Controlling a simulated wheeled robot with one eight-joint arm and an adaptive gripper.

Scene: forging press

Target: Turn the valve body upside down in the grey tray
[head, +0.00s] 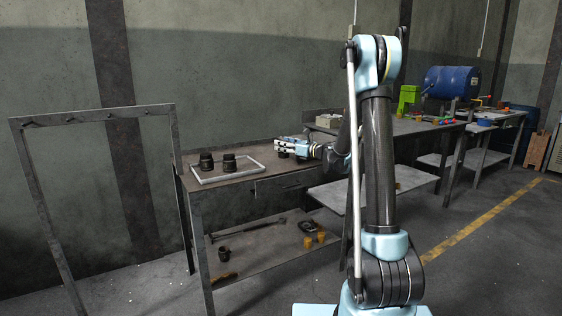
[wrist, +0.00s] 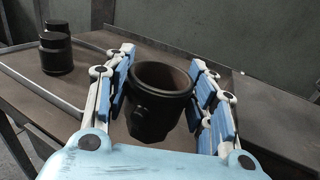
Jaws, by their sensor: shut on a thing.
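A dark valve body (wrist: 150,115), a hollow cylinder with a wide open mouth facing up and a boss on its side, sits between the blue pads of my gripper (wrist: 163,66) in the wrist view. My gripper is shut on it. Two other dark stepped parts stand upright in the tray, one at the left (head: 206,162) and one nearer the middle (head: 229,163).
The tray lies on a dark workbench (head: 272,186) with a lower shelf (head: 262,243) holding loose parts. A grey frame (head: 98,113) stands at the left. Another bench with a green item (head: 408,98) and a blue drum (head: 452,81) is at the right.

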